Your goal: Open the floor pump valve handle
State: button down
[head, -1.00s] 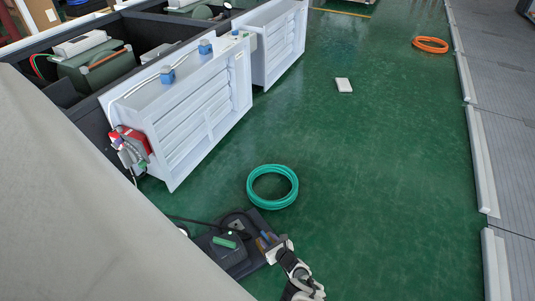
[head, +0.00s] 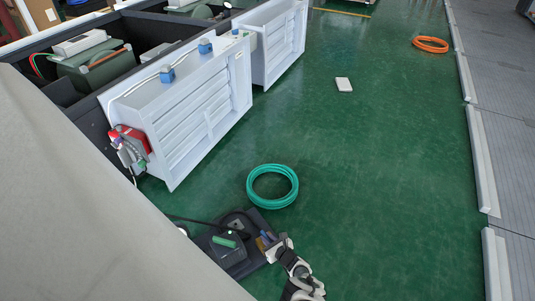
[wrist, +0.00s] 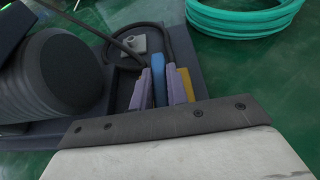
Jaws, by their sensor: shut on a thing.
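The floor pump (head: 228,252) stands on a dark base plate at the bottom of the head view, with a green piece on top. In the wrist view its dark ribbed body (wrist: 62,75) fills the left side. A blue valve handle (wrist: 158,72) stands upright on the base beside a yellow block (wrist: 184,86). My gripper (wrist: 158,88) has its two purple fingers on either side of the blue handle, shut on it. In the head view my gripper (head: 267,242) is at the right end of the base. The handle's lower end is hidden.
A dark hose (wrist: 120,33) loops over the base to a grey fitting (wrist: 132,42). A coiled teal hose (head: 272,186) lies on the green floor just beyond the pump. White louvred damper boxes (head: 190,110) stand at the left.

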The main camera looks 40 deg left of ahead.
jog(key=shift+f, duration=0.1)
jog(key=n+g+b, duration=0.1)
jog(key=g+b, duration=0.1)
jog(key=n+g+b, duration=0.1)
jog(key=n, duration=0.1)
jog(key=shift+w+f+g+b, duration=0.15)
jog(key=shift+g+b, duration=0.25)
jog(key=n+g+b, duration=0.3)
jog(key=g+b, duration=0.1)
jog(key=b, duration=0.1)
jog(key=shift+a+f+n, duration=0.1)
jog(key=shift+f+n, duration=0.05)
jog(key=shift+n, duration=0.25)
jog(key=n+g+h+b, duration=0.1)
jog(key=n+g+b, duration=0.1)
jog(key=b, duration=0.2)
jog(key=shift+g+h, duration=0.3)
jog(key=shift+g, duration=0.1)
jog(key=shift+r+n+g+b, duration=0.25)
jog(key=shift+n+g+b, duration=0.15)
jog(key=shift+n+b, duration=0.45)
jog(key=shift+r+h+b, duration=0.1)
jog(key=shift+h+b, duration=0.2)
jog(key=shift+h, duration=0.1)
jog(key=c, duration=1.4)
grip_release()
